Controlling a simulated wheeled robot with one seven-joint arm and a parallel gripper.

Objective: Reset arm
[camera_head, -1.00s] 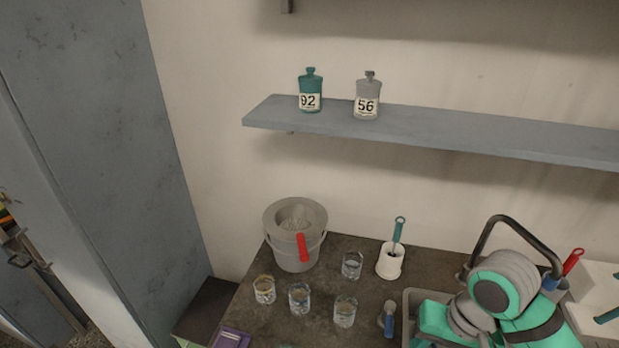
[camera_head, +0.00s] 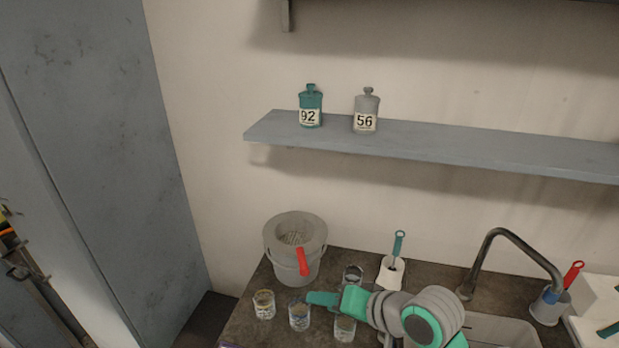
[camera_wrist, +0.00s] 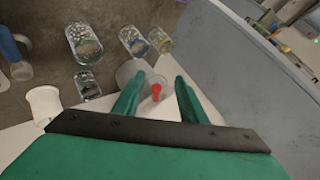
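My gripper (camera_head: 312,298) reaches left over the counter, above the glasses, in the head view. In the wrist view its two green fingers (camera_wrist: 158,82) stand apart with nothing held between them. The grey bucket (camera_head: 287,268) with a perforated top and a red handle (camera_head: 303,261) stands on the counter. It shows beyond the fingers in the wrist view (camera_wrist: 130,70), apart from them. Several glasses with contents stand in front of it, among them one at the left (camera_head: 264,304) and one in the middle (camera_head: 299,316). My arm partly hides the rear glass (camera_head: 352,273).
Bottles 92 (camera_head: 311,106) and 56 (camera_head: 366,111) stand on the wall shelf (camera_head: 450,143).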

